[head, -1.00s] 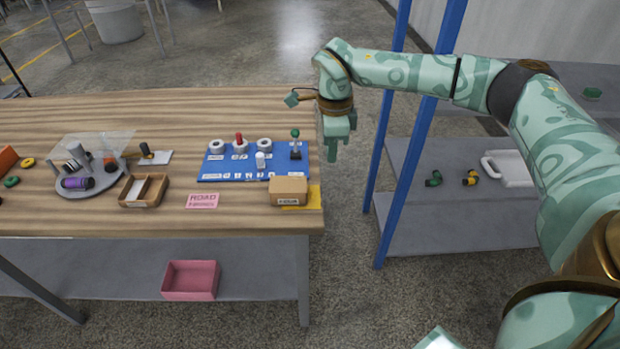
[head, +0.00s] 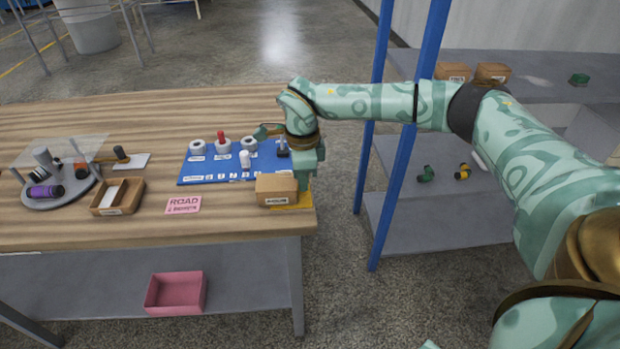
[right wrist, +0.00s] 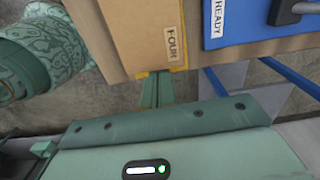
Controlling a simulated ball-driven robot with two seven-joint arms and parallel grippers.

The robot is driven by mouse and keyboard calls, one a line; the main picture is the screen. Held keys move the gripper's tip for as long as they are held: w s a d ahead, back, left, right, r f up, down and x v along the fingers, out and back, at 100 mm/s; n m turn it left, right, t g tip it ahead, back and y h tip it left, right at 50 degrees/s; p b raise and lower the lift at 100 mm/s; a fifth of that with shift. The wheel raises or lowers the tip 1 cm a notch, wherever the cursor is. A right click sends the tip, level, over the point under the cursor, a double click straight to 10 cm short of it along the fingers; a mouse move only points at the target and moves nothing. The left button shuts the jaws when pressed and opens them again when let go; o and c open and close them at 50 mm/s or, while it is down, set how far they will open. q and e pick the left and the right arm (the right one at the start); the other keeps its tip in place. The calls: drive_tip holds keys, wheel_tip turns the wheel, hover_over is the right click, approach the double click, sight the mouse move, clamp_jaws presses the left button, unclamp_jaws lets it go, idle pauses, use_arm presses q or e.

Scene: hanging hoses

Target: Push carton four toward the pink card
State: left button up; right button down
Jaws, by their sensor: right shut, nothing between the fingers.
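Carton four (head: 277,190) is a small brown box at the right end of the wooden table, on a yellow card (head: 292,206). In the right wrist view the carton (right wrist: 140,35) shows its label "FOUR". The pink card (head: 183,204) lies flat to the left of the carton, with bare wood between them. My right gripper (head: 306,184) is shut and empty, low beside the carton's right side. In the right wrist view its fingers (right wrist: 155,90) are right by the carton's edge; I cannot tell if they touch. My left gripper is out of view.
A blue board (head: 215,172) with white rings and pegs lies just behind the carton. A wooden tray (head: 103,209) and a round grey stand (head: 45,200) are further left. The blue post (head: 401,160) of a shelf stands right of the table, across a gap.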

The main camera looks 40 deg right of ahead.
sight(262, 183)
drive_tip(key=shift+w+a+r, duration=0.1)
drive_tip(key=shift+w+a, duration=0.05)
drive_tip(key=shift+a, duration=0.05)
drive_tip(key=w+a, duration=0.1)
drive_tip(key=a, duration=0.1)
drive_tip(key=w+a+p, duration=0.1)
drive_tip(key=w+a, duration=0.1)
drive_tip(key=a, duration=0.1)
drive_tip(key=w+a, duration=0.1)
drive_tip(key=a, duration=0.1)
drive_tip(key=shift+w+a, duration=0.25)
drive_tip(key=shift+p, duration=0.35)
